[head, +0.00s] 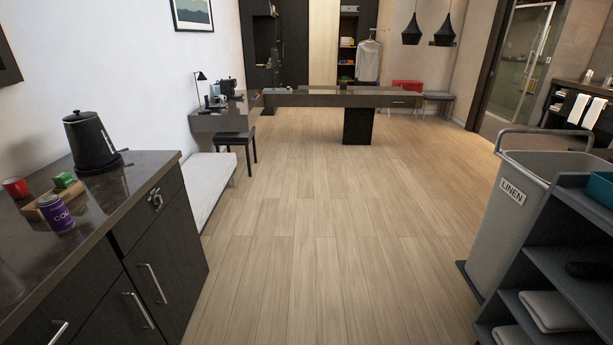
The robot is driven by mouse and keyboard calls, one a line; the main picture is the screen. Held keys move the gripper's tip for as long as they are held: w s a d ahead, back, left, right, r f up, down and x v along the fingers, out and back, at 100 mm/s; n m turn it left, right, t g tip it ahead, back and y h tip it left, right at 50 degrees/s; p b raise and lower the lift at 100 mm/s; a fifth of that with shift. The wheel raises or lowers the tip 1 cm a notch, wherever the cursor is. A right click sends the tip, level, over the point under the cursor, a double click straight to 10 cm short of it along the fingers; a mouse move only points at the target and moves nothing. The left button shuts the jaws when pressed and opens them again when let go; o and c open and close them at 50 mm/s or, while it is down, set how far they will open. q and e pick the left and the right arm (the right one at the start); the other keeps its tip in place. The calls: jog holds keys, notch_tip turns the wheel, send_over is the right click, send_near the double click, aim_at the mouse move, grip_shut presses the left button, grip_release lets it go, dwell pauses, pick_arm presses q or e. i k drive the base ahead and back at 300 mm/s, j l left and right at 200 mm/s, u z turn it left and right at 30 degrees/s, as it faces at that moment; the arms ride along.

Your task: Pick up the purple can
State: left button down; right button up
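The purple can (55,213) stands on the dark counter (130,180) at the left of the head view. It has a light top and pale lettering on its side. It is at the right front end of a small wooden tray (33,213); I cannot tell whether it stands in the tray or just against it. A green item (64,180) and a red can or cup (16,187) are close behind it. Neither of my grippers shows in the view.
A black kettle (91,141) stands on the counter behind the can. Cabinet drawers with handles are below. A grey linen cart (510,210) and a dark shelf cart (560,250) stand at the right.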

aim_at(52, 207)
jog(key=u, duration=1.6)
jog(key=i+l+u, duration=0.1)
jog(key=l, duration=0.25)
jog(key=i+l, duration=0.25)
jog(key=i+l+u, duration=0.15)
jog(key=l, duration=0.25)
jog(key=i+l+u, duration=0.1)
jog(key=l, duration=0.25)
jog(key=i+l+u, duration=0.1)
jog(key=i+l, duration=0.15)
jog(key=l, duration=0.15)
